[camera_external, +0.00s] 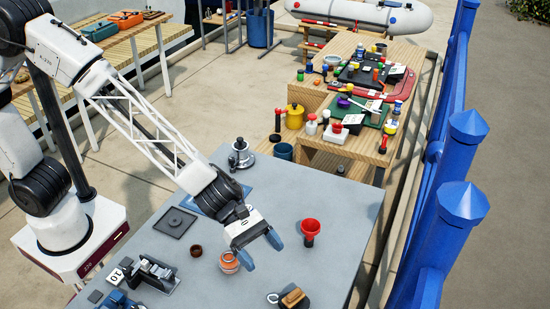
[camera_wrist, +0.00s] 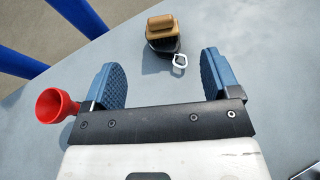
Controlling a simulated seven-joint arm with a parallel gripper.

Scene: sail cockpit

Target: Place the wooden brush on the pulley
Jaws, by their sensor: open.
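The wooden brush (camera_external: 293,297) is a small tan block with a rounded handle, near the front edge of the grey table. It appears to rest on top of the black pulley (camera_external: 273,298), whose metal shackle sticks out to one side. The wrist view shows the brush (camera_wrist: 160,28) at top centre, over the dark pulley with its light shackle (camera_wrist: 180,61). The brush hides most of the pulley. My gripper (camera_external: 258,249) is open and empty above the table, apart from the brush. In the wrist view its blue fingers (camera_wrist: 165,66) are spread, with the brush beyond their tips.
A red funnel (camera_external: 310,231) stands right of my gripper, and an orange pot-like item (camera_external: 229,262) is close below it. A small brown cup (camera_external: 196,251), a dark square plate (camera_external: 175,222) and a black device (camera_external: 150,275) are left. The table's right side is largely clear.

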